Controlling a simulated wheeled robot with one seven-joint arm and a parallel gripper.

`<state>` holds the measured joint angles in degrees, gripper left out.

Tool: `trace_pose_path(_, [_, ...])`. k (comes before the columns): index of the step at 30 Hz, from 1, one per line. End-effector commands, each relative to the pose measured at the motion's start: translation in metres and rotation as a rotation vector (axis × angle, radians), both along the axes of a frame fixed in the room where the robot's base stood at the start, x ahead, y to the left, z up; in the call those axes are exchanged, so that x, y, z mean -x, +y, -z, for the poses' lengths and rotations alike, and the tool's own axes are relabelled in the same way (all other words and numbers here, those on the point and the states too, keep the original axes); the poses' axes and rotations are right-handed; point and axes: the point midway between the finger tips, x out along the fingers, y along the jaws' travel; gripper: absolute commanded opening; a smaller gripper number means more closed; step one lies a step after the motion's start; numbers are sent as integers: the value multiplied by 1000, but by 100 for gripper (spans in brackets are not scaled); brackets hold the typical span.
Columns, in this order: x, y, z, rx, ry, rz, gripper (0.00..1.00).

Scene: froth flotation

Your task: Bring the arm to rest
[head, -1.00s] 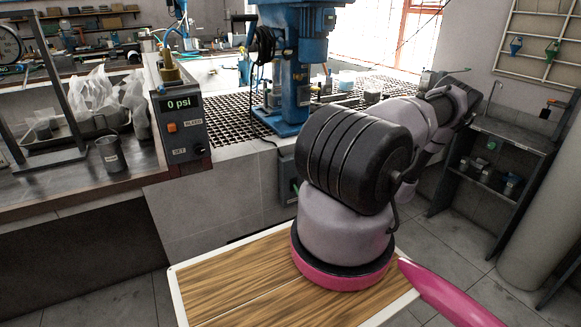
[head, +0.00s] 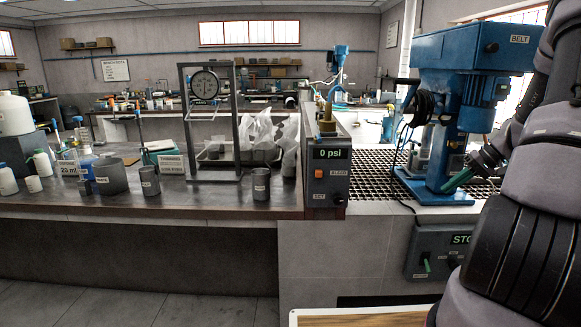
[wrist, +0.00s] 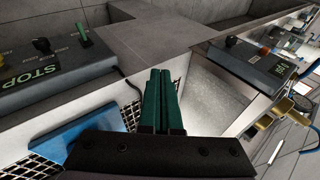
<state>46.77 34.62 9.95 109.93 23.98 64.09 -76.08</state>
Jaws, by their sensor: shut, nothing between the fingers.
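My arm rises along the right edge of the head view, bent and raised. My gripper (head: 458,180) shows there as a green tip in front of the blue flotation machine (head: 440,120). In the wrist view my gripper (wrist: 160,80) has its two green fingers side by side, shut and empty. The fingers are over the white bench top near the black grating (wrist: 130,112). I cannot tell whether they touch anything.
A pressure box (head: 328,170) reading 0 psi stands left of the machine. A STOP panel (head: 440,248) is on the bench front. A dial gauge stand (head: 207,90), cups and bottles occupy the left bench. The floor (head: 130,308) at the lower left is clear.

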Motion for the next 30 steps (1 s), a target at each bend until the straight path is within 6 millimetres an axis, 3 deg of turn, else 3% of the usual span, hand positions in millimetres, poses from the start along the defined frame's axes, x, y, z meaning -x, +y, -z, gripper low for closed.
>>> trace_pose_path(1, [1,18,-25,43,12,-11,0])
trace_pose_path(6, [16,72,-91,163,49,0,0])
trace_pose_path(15, [75,160,-185,335,15,83,0])
trace_pose_path(24, [160,221,-244,396,-115,212,0])
trace_pose_path(30, [207,240,-260,369,-199,286,0])
